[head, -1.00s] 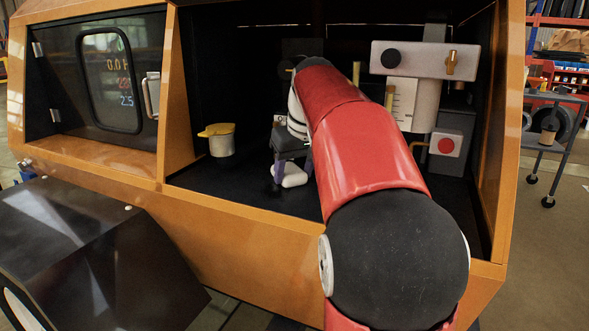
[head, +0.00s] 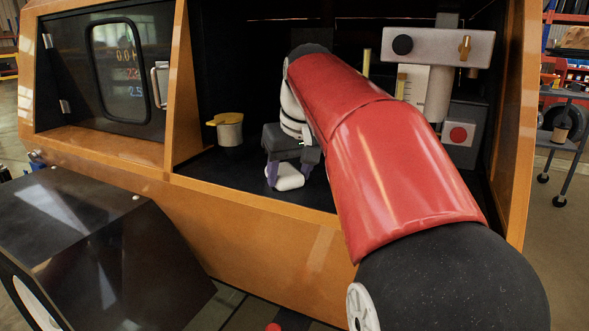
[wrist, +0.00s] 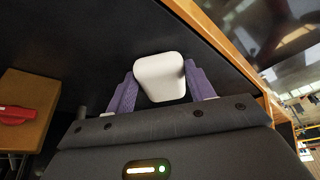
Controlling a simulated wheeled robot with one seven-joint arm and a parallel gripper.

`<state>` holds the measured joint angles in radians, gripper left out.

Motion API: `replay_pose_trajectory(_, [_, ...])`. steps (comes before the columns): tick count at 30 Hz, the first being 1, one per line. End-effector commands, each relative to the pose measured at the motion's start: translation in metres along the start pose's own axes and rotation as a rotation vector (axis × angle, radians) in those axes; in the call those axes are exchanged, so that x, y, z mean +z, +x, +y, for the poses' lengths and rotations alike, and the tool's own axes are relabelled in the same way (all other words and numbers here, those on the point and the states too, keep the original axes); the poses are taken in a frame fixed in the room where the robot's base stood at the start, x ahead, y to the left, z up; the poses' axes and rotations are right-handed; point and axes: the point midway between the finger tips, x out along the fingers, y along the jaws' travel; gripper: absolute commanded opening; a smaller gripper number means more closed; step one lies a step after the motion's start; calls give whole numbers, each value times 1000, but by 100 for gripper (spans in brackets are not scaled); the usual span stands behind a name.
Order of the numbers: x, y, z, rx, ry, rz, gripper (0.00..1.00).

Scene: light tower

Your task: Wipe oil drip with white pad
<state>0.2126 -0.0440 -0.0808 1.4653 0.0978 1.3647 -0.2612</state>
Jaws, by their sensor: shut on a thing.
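The white pad (head: 286,177) is a small rounded block held between the purple fingers of my gripper (head: 287,182), low over the dark floor of the open orange-framed compartment. The wrist view shows the same white pad (wrist: 160,78) between both fingers of my gripper (wrist: 163,88), which is shut on it. I cannot tell whether the pad touches the floor. No oil drip can be made out in either view; the dark floor may hide it, and my arm covers part of the compartment.
A cup with a yellow lid (head: 228,129) stands left of my gripper. The compartment's orange front sill (head: 250,204) runs in front. At right are a grey unit (head: 438,47) and a box with a red button (head: 458,135). A tan box (wrist: 22,112) is left in the wrist view.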

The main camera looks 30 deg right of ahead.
Motion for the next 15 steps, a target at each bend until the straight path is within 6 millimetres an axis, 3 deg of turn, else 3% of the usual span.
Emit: replay_pose_trajectory(15, [20, -4, -24, -3, -2, -3, 17])
